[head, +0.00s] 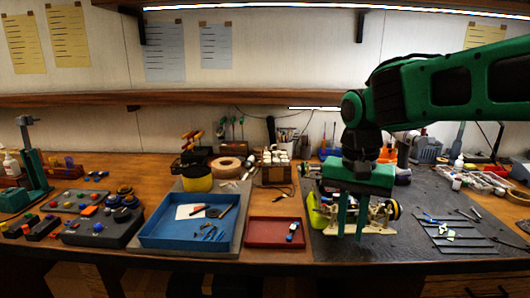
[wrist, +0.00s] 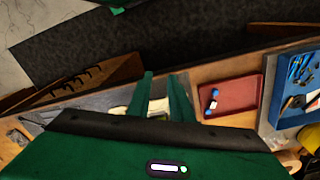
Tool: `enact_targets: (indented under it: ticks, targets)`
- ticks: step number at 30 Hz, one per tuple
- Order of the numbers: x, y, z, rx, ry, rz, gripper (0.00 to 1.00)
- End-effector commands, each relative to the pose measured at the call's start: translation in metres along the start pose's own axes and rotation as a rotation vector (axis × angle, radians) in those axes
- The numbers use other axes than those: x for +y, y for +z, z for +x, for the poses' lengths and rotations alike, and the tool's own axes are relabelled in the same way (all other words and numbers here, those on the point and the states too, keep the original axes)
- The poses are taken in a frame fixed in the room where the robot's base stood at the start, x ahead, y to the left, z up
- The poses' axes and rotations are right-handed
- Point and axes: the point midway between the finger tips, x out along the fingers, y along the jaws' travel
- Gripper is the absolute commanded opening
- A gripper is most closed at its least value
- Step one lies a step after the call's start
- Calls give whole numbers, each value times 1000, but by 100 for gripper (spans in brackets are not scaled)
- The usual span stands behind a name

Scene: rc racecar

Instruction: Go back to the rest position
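My gripper (head: 350,234) hangs down over the right-hand dark mat, with its two green fingers apart. It shows in the wrist view (wrist: 165,82) too, with a gap between the fingertips and nothing clearly clamped there. An RC car (head: 381,215) with a cream chassis, dark wheels and a yellow-green part at its left stands on the mat. In the head view the gripper covers its middle. I cannot tell whether the fingers touch it. A pale part shows by the fingers in the wrist view.
A red tray (head: 274,243) with a small blue-and-white item and a blue tray (head: 158,236) with tools stand left of the gripper. A slatted dark rack (head: 455,238) lies right. Shelf (head: 250,99) runs behind my arm. Bare mat (head: 400,250) lies in front.

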Motion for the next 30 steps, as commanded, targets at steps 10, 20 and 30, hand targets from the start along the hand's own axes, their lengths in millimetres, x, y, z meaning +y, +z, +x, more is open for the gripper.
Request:
enact_targets:
  ticks: [10,20,30]
  targets:
    - [165,2,34,0,15,73,19]
    - [281,69,83,-30,-23,98,19]
    - [288,79,89,-34,-31,92,19]
